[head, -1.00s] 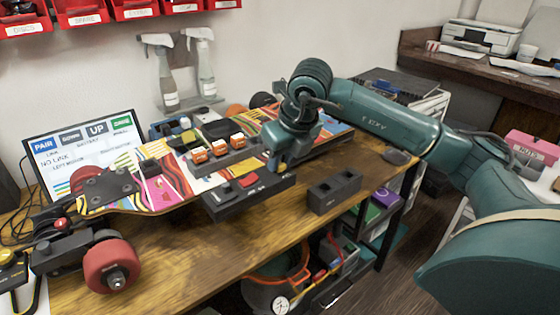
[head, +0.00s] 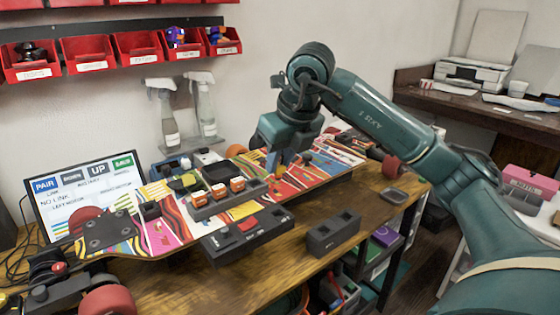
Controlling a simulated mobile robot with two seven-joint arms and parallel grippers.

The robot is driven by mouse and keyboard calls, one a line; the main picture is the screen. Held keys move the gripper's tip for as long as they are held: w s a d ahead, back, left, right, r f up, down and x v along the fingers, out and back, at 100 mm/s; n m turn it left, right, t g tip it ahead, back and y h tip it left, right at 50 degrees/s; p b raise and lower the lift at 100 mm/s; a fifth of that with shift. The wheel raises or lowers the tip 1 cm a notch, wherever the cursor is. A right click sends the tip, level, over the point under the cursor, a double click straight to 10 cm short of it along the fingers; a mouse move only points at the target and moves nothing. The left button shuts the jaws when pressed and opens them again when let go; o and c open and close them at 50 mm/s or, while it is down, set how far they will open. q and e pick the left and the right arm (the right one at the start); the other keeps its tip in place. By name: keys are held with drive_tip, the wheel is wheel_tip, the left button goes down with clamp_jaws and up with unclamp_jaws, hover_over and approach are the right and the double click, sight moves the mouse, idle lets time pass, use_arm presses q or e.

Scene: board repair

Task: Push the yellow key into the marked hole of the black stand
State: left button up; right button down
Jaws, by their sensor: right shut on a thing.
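My right gripper (head: 274,160) points down over the right part of the patterned board (head: 320,172). It is shut on a small, narrow yellow-orange piece (head: 270,162), which looks like the yellow key; the fingers hide most of it. A black stand (head: 333,236) with square holes in its top sits on the wooden table, to the right of and nearer than the gripper. The key is well apart from it. A mark on a hole is too small to make out. My left gripper is not in view.
A black box with a red switch (head: 246,236) lies left of the stand. Orange blocks (head: 237,185) sit in a grey rack on the board. Bare wooden table (head: 285,262) lies around the stand.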

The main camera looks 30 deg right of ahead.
drive_tip(key=s+d+b, duration=0.2)
drive_tip(key=s+d, duration=0.2)
drive_tip(key=d, duration=0.6)
drive_tip(key=shift+b, duration=0.3)
idle(0.6)
